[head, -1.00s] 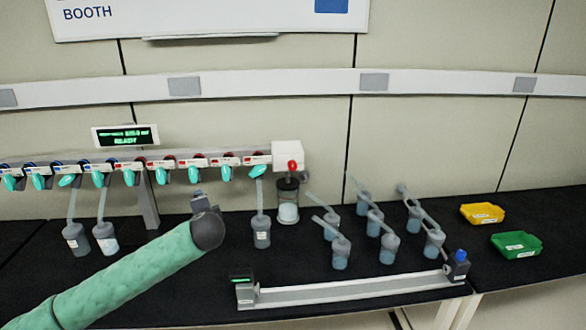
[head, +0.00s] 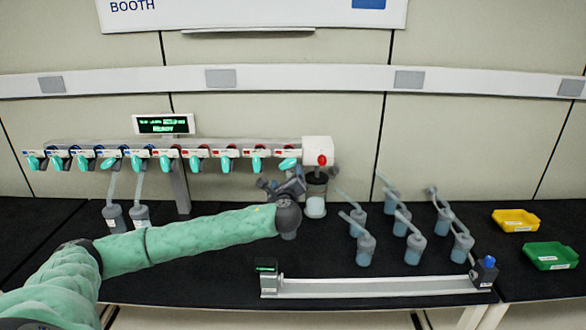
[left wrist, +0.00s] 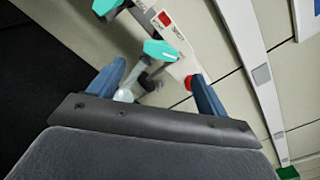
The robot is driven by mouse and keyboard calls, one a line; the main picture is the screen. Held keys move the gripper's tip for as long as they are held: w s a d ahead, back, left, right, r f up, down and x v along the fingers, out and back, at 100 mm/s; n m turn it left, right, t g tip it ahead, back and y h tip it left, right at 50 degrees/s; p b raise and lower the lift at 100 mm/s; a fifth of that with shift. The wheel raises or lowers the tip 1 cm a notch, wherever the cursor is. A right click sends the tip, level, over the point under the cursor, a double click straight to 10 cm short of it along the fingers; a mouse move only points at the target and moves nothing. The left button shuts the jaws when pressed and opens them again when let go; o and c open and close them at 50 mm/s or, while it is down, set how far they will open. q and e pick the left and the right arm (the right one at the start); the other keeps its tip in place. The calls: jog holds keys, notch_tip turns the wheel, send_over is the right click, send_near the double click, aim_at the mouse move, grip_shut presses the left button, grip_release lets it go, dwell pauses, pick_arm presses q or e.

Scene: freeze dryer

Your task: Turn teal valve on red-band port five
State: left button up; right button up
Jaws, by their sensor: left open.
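The manifold carries a row of teal valves, blue-banded on the left and red-banded on the right. The rightmost red-band valve (head: 289,163) is turned sideways, unlike its hanging red-band neighbours. My left gripper (head: 283,184) is just below it, and hides the flask under that port. In the left wrist view, the open left gripper (left wrist: 156,85) has its fingers apart on either side of the view, with the teal valve (left wrist: 160,50) beyond and between them. Contact with the valve cannot be seen. A neighbouring teal valve (left wrist: 106,6) is at the top. My right gripper is out of view.
A white end box with a red knob (head: 321,159) stands right of the valve, above a clear jar (head: 315,200). Several flasks stand on the black bench to the right. Two flasks hang at the left ports. A long rail (head: 375,287) lies in front; yellow (head: 516,221) and green (head: 551,256) bins sit right.

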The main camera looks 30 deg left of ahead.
aim_at(288, 165)
pick_arm(q)
jog(key=w, duration=0.1)
jog(key=w+a+m+p, duration=0.1)
jog(key=w+p, duration=0.1)
jog(key=shift+a+r, duration=0.3)
jog(key=p+x, duration=0.2)
jog(key=x, duration=0.1)
jog(key=shift+w+a+f, duration=0.1)
jog(key=shift+f, duration=0.05)
jog(key=shift+w+a+f, duration=0.1)
jog(key=shift+w+a, duration=0.2)
jog(key=shift+w, duration=0.2)
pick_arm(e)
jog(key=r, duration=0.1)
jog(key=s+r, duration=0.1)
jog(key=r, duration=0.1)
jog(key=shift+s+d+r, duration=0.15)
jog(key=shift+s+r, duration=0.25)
pick_arm(q)
jog(key=shift+c, duration=0.5)
jog(key=c, duration=0.9)
jog(key=shift+f, duration=0.1)
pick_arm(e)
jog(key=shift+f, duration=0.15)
